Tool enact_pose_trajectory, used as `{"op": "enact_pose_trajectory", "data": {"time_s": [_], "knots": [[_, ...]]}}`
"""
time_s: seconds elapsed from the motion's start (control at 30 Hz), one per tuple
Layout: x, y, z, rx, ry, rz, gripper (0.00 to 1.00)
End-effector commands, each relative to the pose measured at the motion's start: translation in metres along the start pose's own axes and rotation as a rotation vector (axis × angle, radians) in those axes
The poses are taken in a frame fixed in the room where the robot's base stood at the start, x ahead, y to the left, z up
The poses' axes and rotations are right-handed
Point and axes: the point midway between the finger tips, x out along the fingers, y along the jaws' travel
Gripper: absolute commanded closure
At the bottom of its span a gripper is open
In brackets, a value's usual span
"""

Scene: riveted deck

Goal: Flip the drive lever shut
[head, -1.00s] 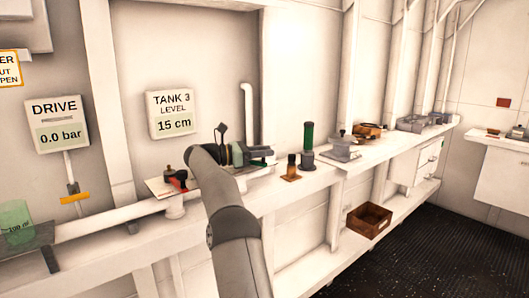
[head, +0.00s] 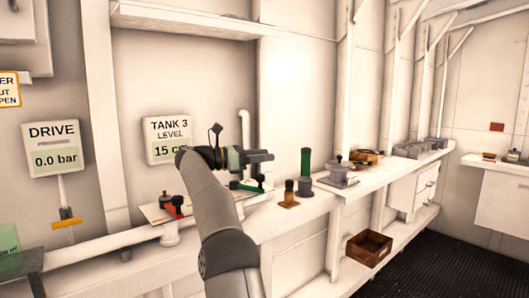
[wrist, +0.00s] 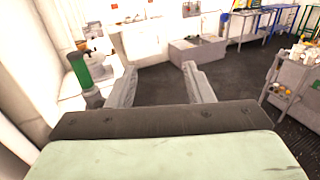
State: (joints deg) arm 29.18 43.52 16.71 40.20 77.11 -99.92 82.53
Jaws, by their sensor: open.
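A DRIVE panel (head: 54,148) reading 0.0 bar hangs on the left wall. Below it, a yellow-orange lever-like bar (head: 66,223) sits across a thin pipe; I cannot tell for sure that it is the drive lever. A red-handled fitting (head: 174,205) and a green-handled fitting (head: 248,185) are on the bench ledge. My gripper (head: 268,155) is raised above the ledge, right of the TANK 3 panel and apart from the bar. In the wrist view my gripper (wrist: 160,80) is open, with nothing between its fingers.
A TANK 3 panel (head: 168,139) hangs behind my arm. A green cylinder (head: 305,165) and a brown bottle (head: 289,193) stand on the ledge to the right. A wooden box (head: 369,248) is lower down. A translucent green container (head: 18,255) is at far left.

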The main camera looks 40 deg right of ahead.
Motion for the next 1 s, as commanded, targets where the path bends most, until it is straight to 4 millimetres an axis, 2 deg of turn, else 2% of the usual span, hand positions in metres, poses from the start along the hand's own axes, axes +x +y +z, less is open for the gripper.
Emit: {"op": "enact_pose_trajectory", "data": {"time_s": [0.07, 0.2, 0.4, 0.6, 0.9, 0.93, 1.0], "knots": [[-0.003, -0.014, 0.013, 0.005, 0.000, 0.001, 0.53], [-0.009, -0.045, 0.023, 0.003, 0.000, 0.000, 0.53], [-0.015, -0.080, 0.040, 0.002, 0.000, 0.001, 0.53], [-0.018, -0.096, 0.049, 0.001, 0.001, 0.000, 0.53], [-0.018, -0.098, 0.051, 0.000, 0.001, 0.000, 0.53], [-0.018, -0.097, 0.051, 0.000, 0.001, 0.000, 0.59], [-0.017, -0.095, 0.051, -0.010, -0.002, 0.010, 0.78]]}}
